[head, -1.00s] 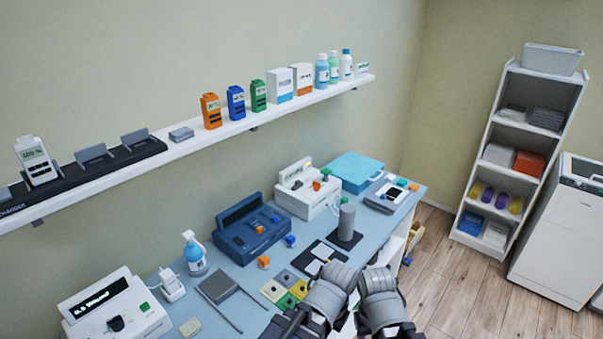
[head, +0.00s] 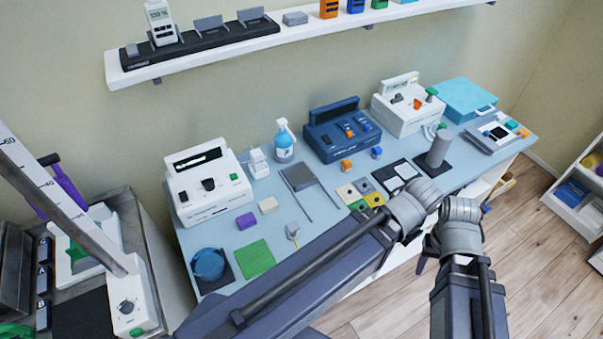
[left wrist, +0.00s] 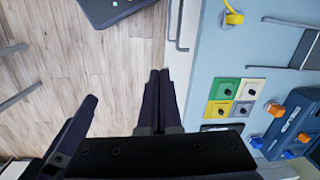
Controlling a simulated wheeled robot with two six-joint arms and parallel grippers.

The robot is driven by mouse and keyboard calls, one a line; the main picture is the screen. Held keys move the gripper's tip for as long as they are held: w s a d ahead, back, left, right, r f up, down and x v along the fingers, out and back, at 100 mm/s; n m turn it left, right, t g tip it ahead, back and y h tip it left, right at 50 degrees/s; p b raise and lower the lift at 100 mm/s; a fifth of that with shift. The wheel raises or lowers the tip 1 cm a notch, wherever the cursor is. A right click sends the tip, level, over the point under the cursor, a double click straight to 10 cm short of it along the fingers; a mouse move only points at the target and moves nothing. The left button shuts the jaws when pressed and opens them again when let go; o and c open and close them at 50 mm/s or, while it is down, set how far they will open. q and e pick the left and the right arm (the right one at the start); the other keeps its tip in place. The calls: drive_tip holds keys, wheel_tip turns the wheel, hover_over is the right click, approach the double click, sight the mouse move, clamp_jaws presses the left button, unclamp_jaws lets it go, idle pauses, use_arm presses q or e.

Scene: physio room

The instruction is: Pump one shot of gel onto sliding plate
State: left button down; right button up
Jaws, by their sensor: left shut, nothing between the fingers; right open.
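The gel pump bottle (head: 284,143), pale blue with a white pump head, stands upright at the back of the table. The sliding plate (head: 298,177), dark grey with two thin rails, lies just in front of it; no gel shows on it.
The table (head: 330,207) holds several devices along the back. Coloured squares (left wrist: 231,97) and a green mat (head: 255,259) lie nearer the front. A grey cylinder (head: 438,150) stands at the right. A shelf (head: 200,58) runs along the wall above. Floor is free at the right.

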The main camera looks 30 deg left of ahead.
use_arm(q)
drive_tip(key=w+a+r+h+p, duration=0.3)
drive_tip(key=w+a, duration=0.7)
drive_tip(key=a, duration=0.1)
drive_tip(key=m+t+h+p, duration=0.2)
drive_tip(key=t+p, duration=0.2)
drive_tip(key=t, duration=0.4)
approach(285, 120)
drive_tip(key=v, duration=0.4)
drive_tip(key=shift+s+a, duration=0.15)
drive_tip(key=shift+s, duration=0.1)
drive_tip(key=shift+w+f, duration=0.1)
drive_tip(key=shift+f, duration=0.05)
drive_tip(key=b+x, duration=0.6)
drive_tip(key=x, duration=0.2)
drive_tip(key=shift+w+d+f, duration=0.15)
drive_tip(key=shift+d+f, duration=0.05)
drive_tip(key=shift+w+d+f+b, duration=0.25)
drive_tip(key=shift+w+f+b, duration=0.15)
drive_tip(key=shift+w+b, duration=0.15)
